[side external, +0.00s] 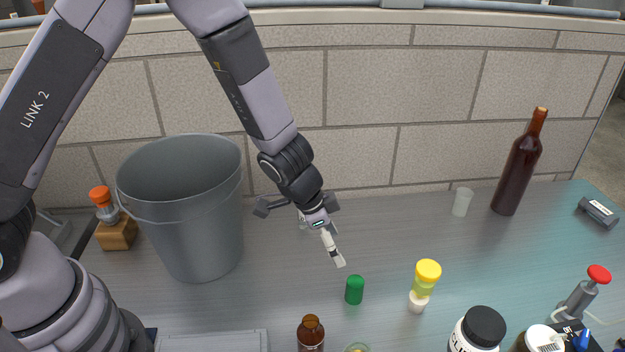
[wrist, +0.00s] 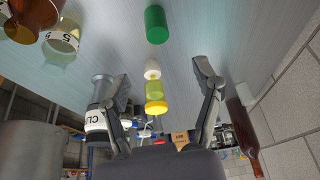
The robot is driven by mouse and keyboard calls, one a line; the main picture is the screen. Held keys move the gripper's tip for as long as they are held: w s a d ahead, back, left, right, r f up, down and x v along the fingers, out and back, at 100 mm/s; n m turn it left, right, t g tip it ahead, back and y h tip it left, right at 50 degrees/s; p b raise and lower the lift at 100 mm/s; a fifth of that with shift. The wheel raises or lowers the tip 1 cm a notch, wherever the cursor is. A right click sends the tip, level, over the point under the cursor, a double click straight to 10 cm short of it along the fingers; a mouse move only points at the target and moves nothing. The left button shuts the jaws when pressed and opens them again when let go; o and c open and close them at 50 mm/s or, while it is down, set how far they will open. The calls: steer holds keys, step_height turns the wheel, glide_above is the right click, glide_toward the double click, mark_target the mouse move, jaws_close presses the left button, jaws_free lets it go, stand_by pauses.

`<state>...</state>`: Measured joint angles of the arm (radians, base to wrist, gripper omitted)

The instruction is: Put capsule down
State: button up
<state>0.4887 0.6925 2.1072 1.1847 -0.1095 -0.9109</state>
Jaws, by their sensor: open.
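The capsule appears to be the small green cylinder (side external: 354,291), standing upright on the metal bench in the side view. It also shows at the top of the wrist view (wrist: 156,24). My gripper (side external: 336,256) is open and empty, tilted downward, above and to the left of the capsule in the side view and apart from it. In the wrist view my gripper's spread fingers (wrist: 164,80) have nothing held between them; the green capsule lies beyond their tips.
A yellow-capped piece with a white foot (side external: 427,274) stands right of the capsule. An amber bottle (side external: 311,335) and a black-lidded jar (side external: 477,332) stand in front. A grey bucket (side external: 192,240), frosted cup (side external: 461,202) and dark wine bottle (side external: 518,172) stand farther back. The back middle is clear.

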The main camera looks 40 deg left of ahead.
steer(key=s+a+r+n+t+y, duration=0.25)
steer(key=a+r+n+y, duration=0.2)
steer(key=a+r, duration=1.4)
steer(key=s+a+r+n, duration=0.3)
steer(key=s+a+r, duration=0.1)
steer(key=s+r, duration=0.3)
steer(key=s+r+n+h, duration=0.1)
steer(key=s, duration=1.3)
steer(key=shift+r, duration=0.2)
steer(key=shift+a+n, duration=0.1)
steer(key=shift+n, duration=0.15)
